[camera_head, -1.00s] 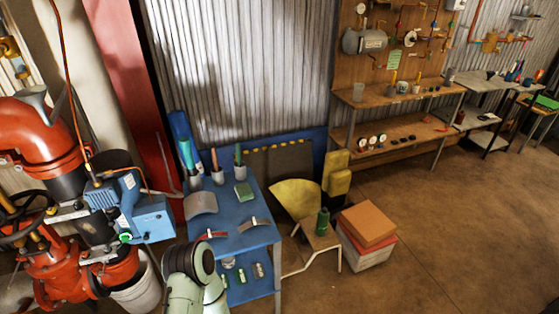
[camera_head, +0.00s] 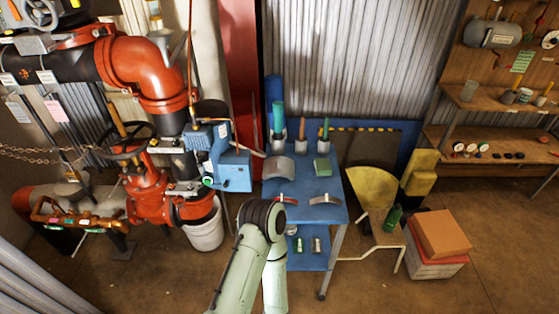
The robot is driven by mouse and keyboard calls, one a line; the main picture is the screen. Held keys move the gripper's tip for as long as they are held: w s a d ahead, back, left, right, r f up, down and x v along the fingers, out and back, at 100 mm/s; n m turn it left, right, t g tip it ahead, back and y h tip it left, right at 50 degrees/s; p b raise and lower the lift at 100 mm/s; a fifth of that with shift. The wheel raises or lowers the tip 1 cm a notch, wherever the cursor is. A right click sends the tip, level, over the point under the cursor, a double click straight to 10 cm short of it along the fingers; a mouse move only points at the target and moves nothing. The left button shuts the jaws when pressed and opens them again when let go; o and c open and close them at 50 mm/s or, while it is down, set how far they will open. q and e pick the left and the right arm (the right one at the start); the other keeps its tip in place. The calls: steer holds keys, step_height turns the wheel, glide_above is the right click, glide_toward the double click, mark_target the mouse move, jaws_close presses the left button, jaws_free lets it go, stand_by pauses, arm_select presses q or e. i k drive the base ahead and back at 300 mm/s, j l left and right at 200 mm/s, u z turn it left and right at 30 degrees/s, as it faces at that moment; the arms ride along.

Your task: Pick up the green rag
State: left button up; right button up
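A small green folded item that looks like the green rag (camera_head: 322,168) lies on the right part of the top of the blue table (camera_head: 315,186). My pale green arm shows at the bottom centre, in front of the table's lower left side. Neither gripper's fingers can be seen, and nothing touches the green item.
Cups with tools (camera_head: 301,138) stand at the table's back, and a grey curved piece (camera_head: 278,169) lies at its left. Red pipework (camera_head: 150,75) and a white bucket (camera_head: 205,230) are to the left. A chair with a green bottle (camera_head: 392,217) and stacked boxes (camera_head: 440,240) are to the right. The floor at front right is clear.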

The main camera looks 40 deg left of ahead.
mark_target(323, 167)
steer(key=u, duration=2.05)
steer(key=l+u, duration=0.2)
steer(key=u, duration=0.25)
steer(key=l+u, duration=0.2)
steer(key=u, duration=0.25)
steer(key=k+l+u, duration=0.1)
steer(key=u, duration=0.35)
steer(key=k+l+u, duration=0.65)
steer(key=k+l, duration=0.1)
steer(key=l, duration=0.1)
